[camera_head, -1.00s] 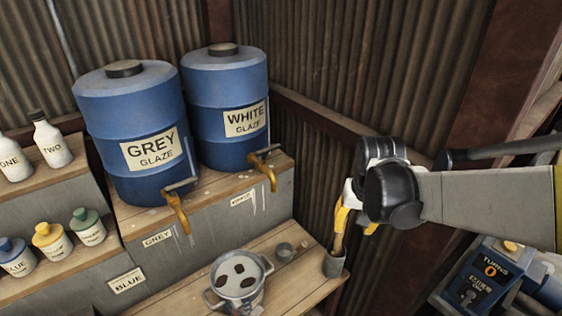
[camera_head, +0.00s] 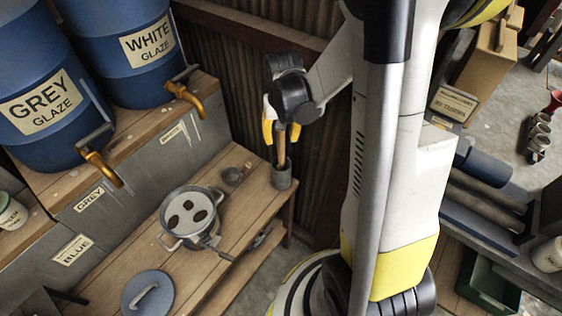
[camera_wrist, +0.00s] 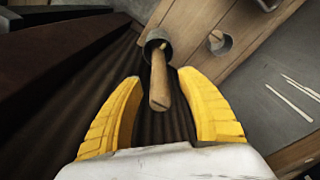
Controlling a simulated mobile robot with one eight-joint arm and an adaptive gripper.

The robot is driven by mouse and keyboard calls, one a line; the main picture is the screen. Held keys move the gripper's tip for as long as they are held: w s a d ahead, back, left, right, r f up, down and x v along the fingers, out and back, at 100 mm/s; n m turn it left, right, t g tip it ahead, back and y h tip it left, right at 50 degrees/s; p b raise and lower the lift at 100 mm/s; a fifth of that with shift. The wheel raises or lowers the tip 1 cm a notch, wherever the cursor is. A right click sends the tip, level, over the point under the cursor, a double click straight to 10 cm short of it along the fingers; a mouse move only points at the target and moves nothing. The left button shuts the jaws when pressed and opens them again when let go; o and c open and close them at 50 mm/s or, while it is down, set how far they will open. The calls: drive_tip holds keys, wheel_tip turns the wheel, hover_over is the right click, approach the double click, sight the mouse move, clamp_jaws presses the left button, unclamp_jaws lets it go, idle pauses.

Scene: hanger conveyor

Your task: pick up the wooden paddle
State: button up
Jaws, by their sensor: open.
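The wooden paddle (camera_head: 281,146) stands upright in a small grey cup (camera_head: 282,176) at the right end of the wooden bench. In the wrist view the paddle's handle (camera_wrist: 159,86) points up toward my gripper (camera_wrist: 161,112), between its two yellow fingers. The grey cup (camera_wrist: 157,40) lies below it there. My gripper also shows in the head view (camera_head: 281,133), around the upper part of the paddle. The fingers are open, with a gap on both sides of the handle.
A blue lid (camera_head: 148,293) lies nearer. Blue glaze barrels (camera_head: 120,50) stand behind. The corrugated wall (camera_head: 320,165) is close to the paddle.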

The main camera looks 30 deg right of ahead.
drive_tip(key=shift+w+f, duration=0.15)
drive_tip(key=shift+f, duration=0.65)
drive_tip(key=shift+r, duration=0.1)
drive_tip(key=shift+c, duration=0.5)
clamp_jaws()
